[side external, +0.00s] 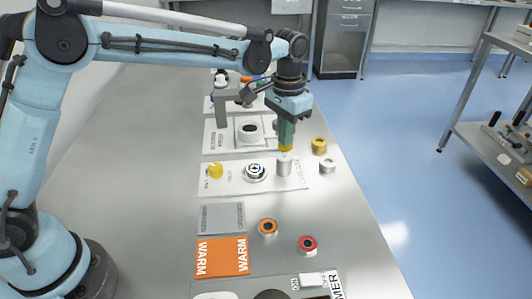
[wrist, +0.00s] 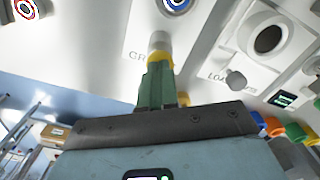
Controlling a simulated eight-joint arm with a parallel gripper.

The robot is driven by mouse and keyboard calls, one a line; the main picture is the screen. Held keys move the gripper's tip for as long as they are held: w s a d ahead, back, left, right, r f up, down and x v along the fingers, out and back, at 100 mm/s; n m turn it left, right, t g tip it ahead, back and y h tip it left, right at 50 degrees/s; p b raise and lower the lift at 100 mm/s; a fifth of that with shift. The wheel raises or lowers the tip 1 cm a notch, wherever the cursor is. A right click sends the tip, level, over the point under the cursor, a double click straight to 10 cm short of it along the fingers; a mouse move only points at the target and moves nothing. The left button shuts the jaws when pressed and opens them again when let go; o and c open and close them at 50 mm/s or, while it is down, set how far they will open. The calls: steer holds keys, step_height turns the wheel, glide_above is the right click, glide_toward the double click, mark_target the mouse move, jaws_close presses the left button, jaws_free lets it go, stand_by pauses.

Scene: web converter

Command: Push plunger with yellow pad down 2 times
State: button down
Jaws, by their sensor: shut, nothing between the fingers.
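The plunger (side external: 284,167) is a short grey-white cylinder standing upright on the white panel marked GREASE. Its yellow pad (side external: 285,149) is on top, right under my fingertips. My gripper (side external: 286,143) points straight down over it with its green fingers together and nothing between them. In the wrist view, my gripper (wrist: 157,68) has its tips against or just at the yellow pad (wrist: 160,57), with the pale plunger body (wrist: 160,40) beyond. I cannot tell whether the pad is pressed down. The fingers partly hide the pad.
On the same panel are a round blue-and-white dial (side external: 255,172) and a yellow knob (side external: 215,171). A yellow cap (side external: 319,146) and a white cap (side external: 327,165) stand close on the right.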

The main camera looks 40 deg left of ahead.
steer(key=shift+f, duration=0.75)
steer(key=shift+r, duration=1.9)
steer(key=shift+r, duration=0.1)
steer(key=shift+r, duration=2.95)
steer(key=s+a+r+n+t, duration=0.1)
steer(key=s+a+r+t, duration=0.15)
steer(key=s+a, duration=0.5)
steer(key=s+a+f+n+t, duration=0.1)
steer(key=s+a+f+t, duration=0.1)
steer(key=s, duration=0.3)
steer(key=s+a+f+n+t, duration=0.1)
steer(key=s+a+f+t, duration=0.1)
steer(key=s+f, duration=0.2)
steer(key=shift+s+a+f+t, duration=0.15)
steer(key=shift+s+f+t, duration=0.2)
steer(key=shift+s, duration=0.9)
